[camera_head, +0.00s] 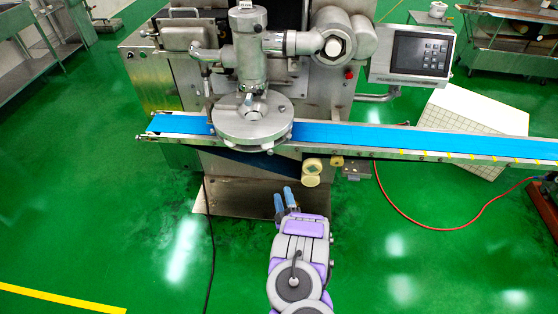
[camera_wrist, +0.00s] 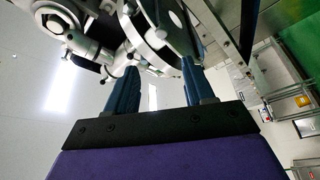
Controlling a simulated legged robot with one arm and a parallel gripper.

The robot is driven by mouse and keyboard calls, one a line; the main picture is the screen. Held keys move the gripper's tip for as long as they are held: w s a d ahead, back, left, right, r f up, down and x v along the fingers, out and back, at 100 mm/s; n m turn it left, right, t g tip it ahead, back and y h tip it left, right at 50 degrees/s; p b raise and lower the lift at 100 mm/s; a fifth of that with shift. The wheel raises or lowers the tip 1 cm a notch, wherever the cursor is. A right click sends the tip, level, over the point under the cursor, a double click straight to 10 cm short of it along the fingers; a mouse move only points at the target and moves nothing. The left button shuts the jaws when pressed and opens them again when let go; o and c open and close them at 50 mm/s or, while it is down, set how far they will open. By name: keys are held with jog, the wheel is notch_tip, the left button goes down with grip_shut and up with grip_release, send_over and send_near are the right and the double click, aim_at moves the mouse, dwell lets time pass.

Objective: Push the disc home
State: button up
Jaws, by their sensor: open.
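The disc (camera_head: 228,128) is a round, flat grey metal plate on the encrusting machine, under the machine's upright metal head (camera_head: 250,62) and over the blue conveyor belt (camera_head: 370,136). A small fitting on its top hides its middle. From this angle I cannot tell whether it is fully seated. My gripper (camera_head: 283,198) is open and empty, with two blue fingers. It is apart from the disc, below and in front of the belt in the head view. In the wrist view the spread fingers of my gripper (camera_wrist: 158,82) point toward the tilted machine parts.
A control panel (camera_head: 418,53) stands at the right of the machine. A red hose (camera_head: 440,226) and a black cable lie on the green floor, otherwise clear nearby.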

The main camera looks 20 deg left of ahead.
aim_at(272, 154)
jog(key=b+x, duration=0.7)
jog(key=x, duration=1)
jog(key=shift+a, duration=0.25)
jog(key=shift+w+d+r, duration=0.1)
jog(key=shift+d+r, duration=0.05)
jog(key=shift+d, duration=0.05)
jog(key=shift+a+f, duration=0.2)
jog(key=shift+a, duration=0.25)
jog(key=c, duration=0.4)
jog(key=shift+d, duration=0.3)
grip_shut()
